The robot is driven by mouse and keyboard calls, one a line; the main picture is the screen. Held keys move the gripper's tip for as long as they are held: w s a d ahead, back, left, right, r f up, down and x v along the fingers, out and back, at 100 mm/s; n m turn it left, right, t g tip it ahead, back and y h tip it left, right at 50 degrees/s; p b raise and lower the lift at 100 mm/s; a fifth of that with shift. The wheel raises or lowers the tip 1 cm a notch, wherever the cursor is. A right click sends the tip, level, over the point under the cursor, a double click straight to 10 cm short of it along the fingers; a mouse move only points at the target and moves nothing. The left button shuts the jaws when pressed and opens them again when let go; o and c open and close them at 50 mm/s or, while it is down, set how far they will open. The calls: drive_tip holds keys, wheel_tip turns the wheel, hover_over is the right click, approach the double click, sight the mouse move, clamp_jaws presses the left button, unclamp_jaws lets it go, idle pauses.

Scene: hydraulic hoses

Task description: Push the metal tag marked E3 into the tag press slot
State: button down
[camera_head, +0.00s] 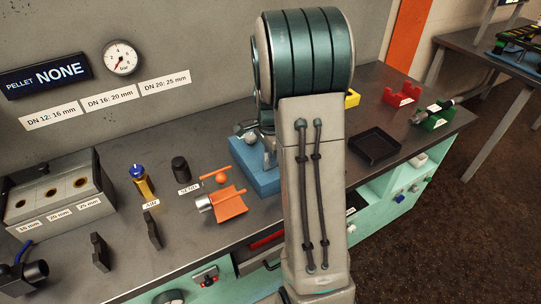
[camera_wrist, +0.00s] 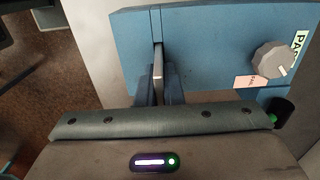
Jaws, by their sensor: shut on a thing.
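The tag press is a blue block in the wrist view (camera_wrist: 205,35) with a narrow vertical slot, a grey knob (camera_wrist: 271,60) and a small pink label. My gripper (camera_wrist: 157,86) is shut on a thin metal tag (camera_wrist: 157,62), which stands edge-on in line with the slot. The tag's far end is at the slot's mouth; how deep it sits I cannot tell. Its marking does not show. In the head view the blue press (camera_head: 256,176) sits on the bench, and my arm hides its right part and most of my gripper.
Right of my arm are a black tray (camera_head: 375,146), a red holder (camera_head: 402,93) and a green holder (camera_head: 435,117).

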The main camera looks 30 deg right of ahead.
drive_tip(key=shift+f+b, duration=0.7)
drive_tip(key=shift+f, duration=0.3)
drive_tip(key=c, duration=1.5)
unclamp_jaws()
drive_tip(key=shift+r, duration=0.15)
wheel_tip(320, 180, up, 14)
drive_tip(key=shift+f+b, duration=0.2)
drive_tip(key=shift+b, duration=0.1)
drive_tip(key=s+a+f+n+t, duration=0.1)
drive_tip(key=s+a+n, duration=0.6)
drive_tip(key=s+n, duration=0.1)
drive_tip(key=s+a+n+t, duration=0.2)
drive_tip(key=s+a+n, duration=0.5)
drive_tip(key=s+n, duration=0.2)
drive_tip(key=shift+s+f+n, duration=0.3)
drive_tip(key=shift+s+f, duration=0.1)
drive_tip(key=shift+s, duration=0.7)
